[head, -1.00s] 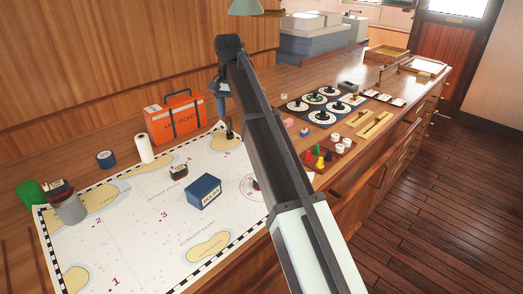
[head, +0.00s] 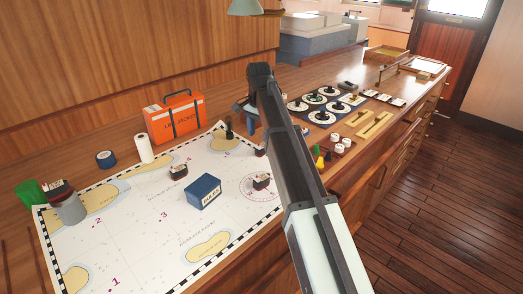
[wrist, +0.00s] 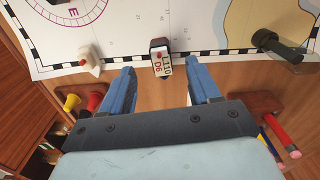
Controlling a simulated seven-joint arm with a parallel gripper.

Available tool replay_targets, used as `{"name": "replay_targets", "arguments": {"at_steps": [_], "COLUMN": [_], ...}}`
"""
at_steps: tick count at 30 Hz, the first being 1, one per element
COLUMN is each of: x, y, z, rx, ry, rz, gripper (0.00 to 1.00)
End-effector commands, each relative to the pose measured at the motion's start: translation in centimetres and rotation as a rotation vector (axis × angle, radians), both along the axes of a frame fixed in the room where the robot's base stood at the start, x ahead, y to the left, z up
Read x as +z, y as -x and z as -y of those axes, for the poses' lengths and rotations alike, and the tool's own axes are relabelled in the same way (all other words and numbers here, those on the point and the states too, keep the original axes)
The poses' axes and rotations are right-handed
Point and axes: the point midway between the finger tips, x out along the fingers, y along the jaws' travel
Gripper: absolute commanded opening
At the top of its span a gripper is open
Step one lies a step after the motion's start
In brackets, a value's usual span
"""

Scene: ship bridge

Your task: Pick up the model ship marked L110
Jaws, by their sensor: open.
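The model ship marked L110 (wrist: 162,58) stands at the chart's checkered edge in the wrist view, its white label reading L110 and D6. My gripper (wrist: 161,71) is open, with one blue finger on each side below the ship; the fingertips appear near it, and I cannot tell whether they are level with it. Nothing is held. In the head view my gripper (head: 249,110) is over the chart's far right edge, partly hidden by my arm. A small dark ship beside my arm there (head: 260,150) seems to be the same one.
A dark cylinder (wrist: 275,45) lies right of L110 in the wrist view; a white piece with a red top (wrist: 89,60) stands left. A blue box (head: 203,191) sits mid-chart.

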Motion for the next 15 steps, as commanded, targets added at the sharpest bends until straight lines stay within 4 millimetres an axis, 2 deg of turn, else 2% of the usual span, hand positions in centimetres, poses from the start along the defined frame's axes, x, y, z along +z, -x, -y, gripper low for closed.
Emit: {"name": "replay_targets", "arguments": {"at_steps": [8,15], "x": [-1.6,-4.6], "y": [0.1,0.3], "z": [0.0,-0.1], "rx": [0.001,0.001], "ry": [0.000,0.001], "rz": [-0.001,-0.002], "gripper": [0.62,0.62]}}
